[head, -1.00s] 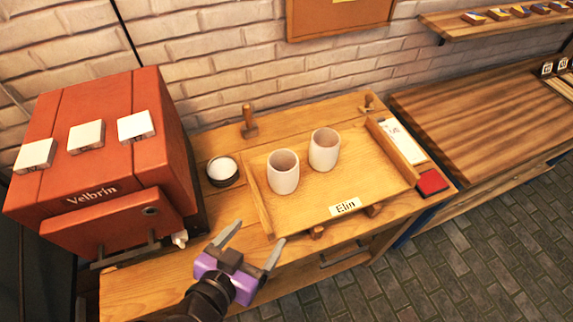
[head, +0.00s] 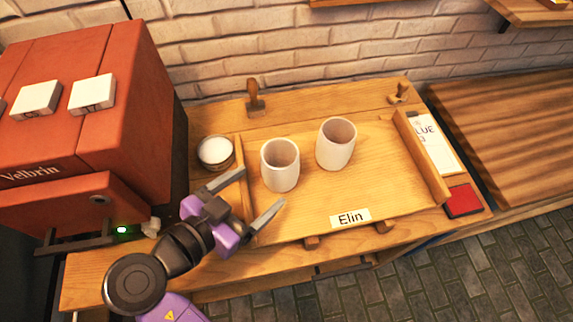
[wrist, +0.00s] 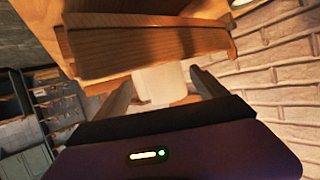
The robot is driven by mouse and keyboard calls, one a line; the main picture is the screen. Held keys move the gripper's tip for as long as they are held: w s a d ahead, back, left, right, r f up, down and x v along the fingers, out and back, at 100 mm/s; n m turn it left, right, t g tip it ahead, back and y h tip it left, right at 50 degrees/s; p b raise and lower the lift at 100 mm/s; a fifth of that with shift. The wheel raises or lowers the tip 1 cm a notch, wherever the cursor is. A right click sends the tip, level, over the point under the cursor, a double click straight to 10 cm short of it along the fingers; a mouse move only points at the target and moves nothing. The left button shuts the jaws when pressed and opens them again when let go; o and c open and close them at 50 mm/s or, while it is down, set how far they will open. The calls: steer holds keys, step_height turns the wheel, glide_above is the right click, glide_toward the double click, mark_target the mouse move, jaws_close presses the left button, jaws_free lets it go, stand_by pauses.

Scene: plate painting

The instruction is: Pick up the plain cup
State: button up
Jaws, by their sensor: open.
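Two pale cups stand upright on a wooden tray (head: 400,200) labelled Elin. The left cup (head: 280,166) and the right cup (head: 336,144) both look plain from here, and I cannot tell which one the task means. My gripper (head: 263,187) is open and empty at the tray's left side, its fingers pointing toward the left cup. In the wrist view a pale cup (wrist: 158,85) shows between the two spread fingers, partly hidden by a wooden edge.
A small round pot (head: 215,152) with white contents stands left of the tray. A red box-like machine (head: 90,60) marked Velbrin fills the left. Wooden stamps (head: 255,98) stand behind the tray. A red pad (head: 463,201) and a card (head: 436,142) lie on the right.

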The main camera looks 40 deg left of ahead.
mark_target(290, 163)
steer(key=p+x, duration=0.2)
steer(key=x, duration=0.5)
steer(key=shift+w, duration=0.25)
steer(key=shift+w+f, duration=0.2)
steer(key=shift+w, duration=0.1)
steer(key=c, duration=1.4)
